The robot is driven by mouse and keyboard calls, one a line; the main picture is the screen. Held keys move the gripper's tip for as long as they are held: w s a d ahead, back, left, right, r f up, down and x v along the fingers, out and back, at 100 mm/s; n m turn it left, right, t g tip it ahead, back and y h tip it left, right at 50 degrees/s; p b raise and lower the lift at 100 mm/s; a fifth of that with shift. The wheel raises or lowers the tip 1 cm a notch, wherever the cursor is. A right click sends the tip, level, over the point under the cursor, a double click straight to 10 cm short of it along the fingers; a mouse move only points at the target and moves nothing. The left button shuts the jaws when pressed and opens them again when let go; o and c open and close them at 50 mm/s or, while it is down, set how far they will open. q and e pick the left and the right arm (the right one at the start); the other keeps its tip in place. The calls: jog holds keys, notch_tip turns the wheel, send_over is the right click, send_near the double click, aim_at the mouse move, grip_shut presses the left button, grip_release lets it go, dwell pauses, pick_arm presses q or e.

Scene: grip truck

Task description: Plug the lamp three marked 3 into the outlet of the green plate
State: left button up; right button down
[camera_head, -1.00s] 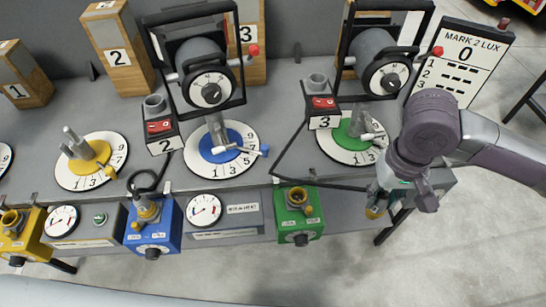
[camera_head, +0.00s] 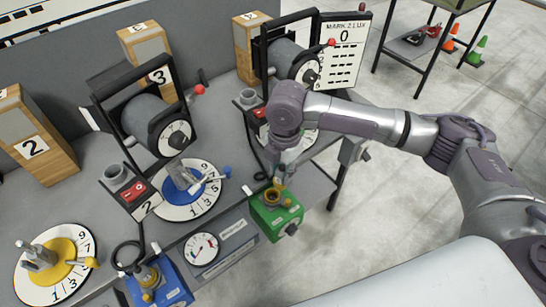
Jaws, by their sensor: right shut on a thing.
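The green outlet box (camera_head: 277,219) stands at the bench's front edge, with a yellow round socket (camera_head: 270,199) on top. My right gripper (camera_head: 281,178) points down just above and slightly right of this socket. It is shut on the small brass-coloured plug (camera_head: 281,188), mostly hidden by the fingers. I cannot tell whether plug and socket touch. Lamp three (camera_head: 294,58), a grey cylinder in a black frame, stands behind my right arm. Its red switch box (camera_head: 259,112) is partly covered, and the green dial plate is mostly hidden by my arm. My left gripper is not in view.
Lamp two (camera_head: 156,125) and the blue dial (camera_head: 192,182) are left of the green box. A gauge panel (camera_head: 229,243) and the blue outlet box (camera_head: 155,285) lie along the front edge.

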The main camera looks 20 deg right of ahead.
jog(key=n, duration=0.1)
jog(key=w+n+p, duration=0.1)
jog(key=n, duration=0.1)
jog(key=a+n, duration=0.1)
jog(key=n, duration=0.1)
jog(key=shift+w+f, duration=0.1)
jog(key=shift+w, duration=0.25)
pick_arm(q)
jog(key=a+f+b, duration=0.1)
jog(key=b, duration=0.2)
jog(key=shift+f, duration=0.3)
pick_arm(e)
notch_tip(320, 180, down, 6)
jog(key=w+n, duration=0.1)
jog(key=n, duration=0.7)
jog(key=shift+w+f, duration=0.25)
jog(key=shift+w, duration=0.15)
jog(key=shift+a+f, duration=0.1)
jog(key=shift+f, duration=0.1)
jog(key=shift+f, duration=0.25)
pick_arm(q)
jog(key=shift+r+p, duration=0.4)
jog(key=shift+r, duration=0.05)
pick_arm(e)
jog(key=shift+f, duration=0.25)
